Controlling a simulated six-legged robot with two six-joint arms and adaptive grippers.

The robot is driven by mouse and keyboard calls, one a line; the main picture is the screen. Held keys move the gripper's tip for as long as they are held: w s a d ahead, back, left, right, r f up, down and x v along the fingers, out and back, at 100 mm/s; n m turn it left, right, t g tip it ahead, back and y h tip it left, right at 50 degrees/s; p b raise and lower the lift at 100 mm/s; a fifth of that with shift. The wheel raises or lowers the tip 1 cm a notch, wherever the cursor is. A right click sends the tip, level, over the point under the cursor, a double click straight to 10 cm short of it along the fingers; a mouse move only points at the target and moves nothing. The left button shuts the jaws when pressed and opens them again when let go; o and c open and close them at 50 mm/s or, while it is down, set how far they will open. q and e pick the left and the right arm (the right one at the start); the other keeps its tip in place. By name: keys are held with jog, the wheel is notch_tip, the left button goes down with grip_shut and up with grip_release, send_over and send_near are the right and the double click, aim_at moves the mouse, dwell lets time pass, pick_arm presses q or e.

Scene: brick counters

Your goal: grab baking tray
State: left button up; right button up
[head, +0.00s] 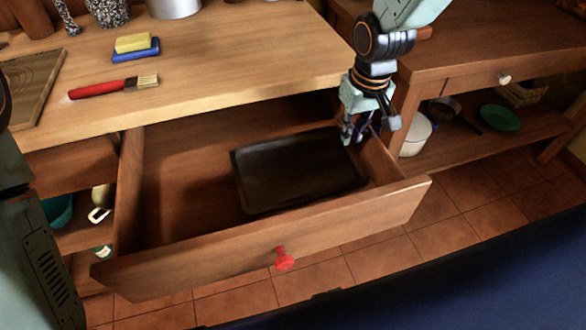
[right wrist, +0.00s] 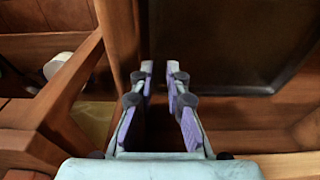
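The dark, rectangular baking tray (head: 297,172) lies flat in the open wooden drawer (head: 190,262), toward its right side. My right gripper (head: 354,136) points down at the tray's back right corner, close to the drawer's right wall. In the right wrist view, its two purple-padded fingers (right wrist: 160,72) are apart, with a narrow gap and nothing seen held. The tray's rim (right wrist: 225,88) shows just beyond and to the right of the fingertips. Whether they touch the rim I cannot tell. My left gripper is out of view.
The drawer has a red knob (head: 284,258). The wooden counter (head: 230,75) above it holds a red-handled brush (head: 113,87), a yellow and blue sponge (head: 135,45) and a cutting board (head: 30,85). A shelf at right holds a green plate (head: 500,118) and a white pot (head: 415,134).

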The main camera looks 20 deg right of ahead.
aim_at(347, 153)
jog(key=f, duration=0.2)
jog(key=shift+w+d+f+b, duration=0.2)
jog(key=shift+d+f+b, duration=0.1)
jog(key=shift+f+b, duration=0.05)
jog(key=f, duration=0.1)
jog(key=f+b, duration=0.1)
jog(key=f, duration=0.1)
jog(key=shift+w+f+b, duration=0.2)
jog(key=shift+w+b, duration=0.1)
jog(key=shift+w, duration=0.05)
jog(key=shift+w+f, duration=0.2)
jog(key=shift+f, duration=0.15)
jog(key=shift+r, duration=0.1)
jog(key=shift+c, duration=0.3)
jog(key=shift+s, duration=0.1)
grip_shut()
jog(key=shift+r, duration=0.1)
